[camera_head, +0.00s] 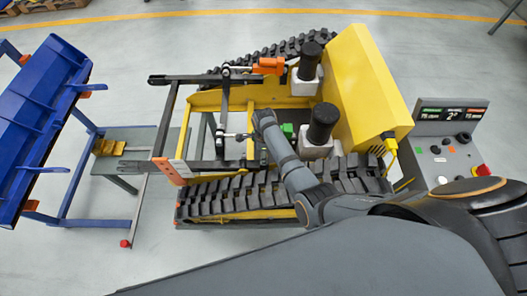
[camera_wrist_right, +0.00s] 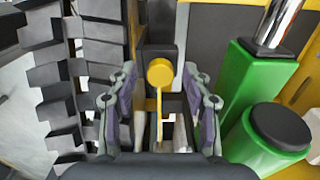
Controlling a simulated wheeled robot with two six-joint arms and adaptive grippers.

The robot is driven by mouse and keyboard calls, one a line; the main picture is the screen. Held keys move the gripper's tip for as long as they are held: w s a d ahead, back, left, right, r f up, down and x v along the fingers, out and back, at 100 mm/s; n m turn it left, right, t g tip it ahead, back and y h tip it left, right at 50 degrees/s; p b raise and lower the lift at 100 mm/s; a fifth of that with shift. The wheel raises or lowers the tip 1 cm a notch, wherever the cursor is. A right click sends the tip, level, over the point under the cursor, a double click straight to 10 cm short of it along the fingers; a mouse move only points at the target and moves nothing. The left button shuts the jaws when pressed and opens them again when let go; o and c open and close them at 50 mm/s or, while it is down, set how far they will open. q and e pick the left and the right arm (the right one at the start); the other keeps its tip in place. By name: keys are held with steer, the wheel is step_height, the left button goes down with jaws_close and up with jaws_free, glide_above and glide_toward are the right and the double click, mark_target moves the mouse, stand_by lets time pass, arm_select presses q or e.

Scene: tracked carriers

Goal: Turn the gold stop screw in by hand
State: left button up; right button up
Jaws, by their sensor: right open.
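The gold stop screw (camera_wrist_right: 160,72) shows in the right wrist view as a round gold head with a thin gold shaft below it, in front of a dark block (camera_wrist_right: 158,42). My right gripper (camera_wrist_right: 160,100) is open, with one finger on each side of the screw. Gaps show between the fingers and the head. In the head view my right arm reaches over the yellow tracked carrier (camera_head: 375,85), and I cannot make out the screw there. My left gripper is not in view.
A green cylinder with a black cap (camera_wrist_right: 280,125) and a green block with a chrome rod (camera_wrist_right: 255,70) stand close right of the right gripper. Black track links (camera_wrist_right: 60,85) lie close left. A control box (camera_head: 440,160) stands right of the carrier.

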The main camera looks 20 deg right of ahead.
steer(key=n, duration=0.1)
steer(key=r+n+p, duration=0.1)
steer(key=n, duration=0.1)
steer(key=shift+f+n+p, duration=0.1)
steer(key=shift+n+p, duration=0.2)
steer(key=shift+n, duration=0.9)
steer(key=shift+f+n, duration=0.25)
steer(key=shift+n, duration=0.55)
steer(key=n, duration=0.1)
steer(key=n+p, duration=0.1)
steer(key=n, duration=0.1)
steer(key=shift+r, duration=0.25)
steer(key=n+p, duration=0.1)
steer(key=n, duration=0.1)
steer(key=shift+n, duration=0.3)
steer(key=shift+f+n, duration=0.25)
steer(key=shift+n, duration=1.85)
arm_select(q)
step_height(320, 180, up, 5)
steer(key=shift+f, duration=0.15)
